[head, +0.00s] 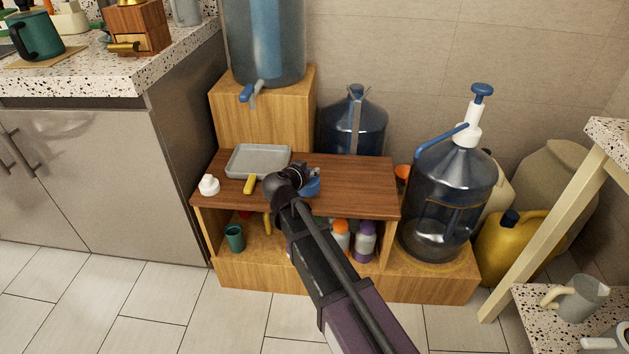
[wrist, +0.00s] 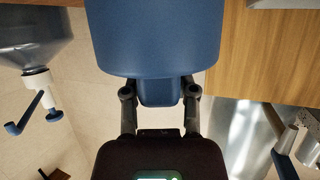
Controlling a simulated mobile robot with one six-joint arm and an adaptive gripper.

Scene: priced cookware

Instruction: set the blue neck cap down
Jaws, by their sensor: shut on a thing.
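The blue neck cap (wrist: 155,40) fills the top middle of the wrist view, with a wide body and a narrower part below it. My gripper (wrist: 160,92) is shut on that narrower part, one finger on each side. In the head view my gripper (head: 296,175) is over the brown shelf top (head: 358,190), and the blue cap (head: 312,187) shows partly behind it. My gripper hides some of the cap. I cannot tell whether the cap touches the shelf.
A grey tray (head: 258,161) with a yellow handle and a small white cap (head: 209,185) are on the shelf top. A large bottle with a pump (head: 448,190) stands right, another bottle (head: 353,122) behind. The shelf top's right part is clear.

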